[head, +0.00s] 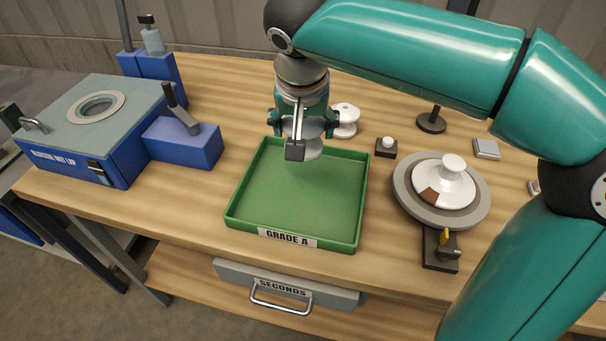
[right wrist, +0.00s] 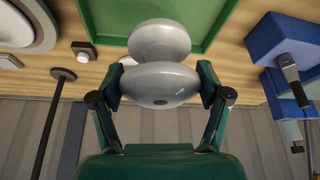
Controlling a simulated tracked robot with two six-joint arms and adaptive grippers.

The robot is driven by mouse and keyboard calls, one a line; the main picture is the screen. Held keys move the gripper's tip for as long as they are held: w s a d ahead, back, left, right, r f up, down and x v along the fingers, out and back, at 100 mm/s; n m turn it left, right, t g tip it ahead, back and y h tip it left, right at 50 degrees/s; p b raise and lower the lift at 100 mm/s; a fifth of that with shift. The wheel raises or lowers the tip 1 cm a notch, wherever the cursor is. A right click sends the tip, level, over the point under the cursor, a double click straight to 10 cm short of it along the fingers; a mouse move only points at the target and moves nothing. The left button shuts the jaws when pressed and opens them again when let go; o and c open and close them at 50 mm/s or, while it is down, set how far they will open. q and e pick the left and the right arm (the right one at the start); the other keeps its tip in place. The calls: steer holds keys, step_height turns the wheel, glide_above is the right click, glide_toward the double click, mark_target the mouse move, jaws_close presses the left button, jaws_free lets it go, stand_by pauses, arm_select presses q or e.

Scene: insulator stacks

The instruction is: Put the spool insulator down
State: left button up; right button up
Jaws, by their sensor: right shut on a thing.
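My right gripper (head: 300,143) points down over the back part of the green GRADE A tray (head: 364,205). It is shut on a glossy grey spool insulator (head: 311,152), partly hidden by the fingers in the head view. In the right wrist view the spool insulator (right wrist: 160,42) sits between the two fingers (right wrist: 158,84), with the green tray (right wrist: 120,14) beyond it. The spool looks held above the tray; the exact gap under it cannot be told. The tray floor in view is empty. My left gripper is not in view.
A white spool-like piece (head: 346,117) stands on the table behind the tray. A turntable (head: 480,205) with a white, brown-patched insulator (head: 450,185) is at right. A blue tester (head: 85,130) and blue block (head: 183,145) are at left. A SECONDS drawer (head: 330,297) is below.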

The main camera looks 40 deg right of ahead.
step_height(320, 180, down, 12)
steer(key=shift+r+b, duration=0.25)
steer(key=shift+b, duration=0.3)
steer(key=shift+f, duration=0.15)
steer(key=o, duration=1.7)
steer(key=shift+a, duration=0.1)
steer(key=shift+c, duration=0.2)
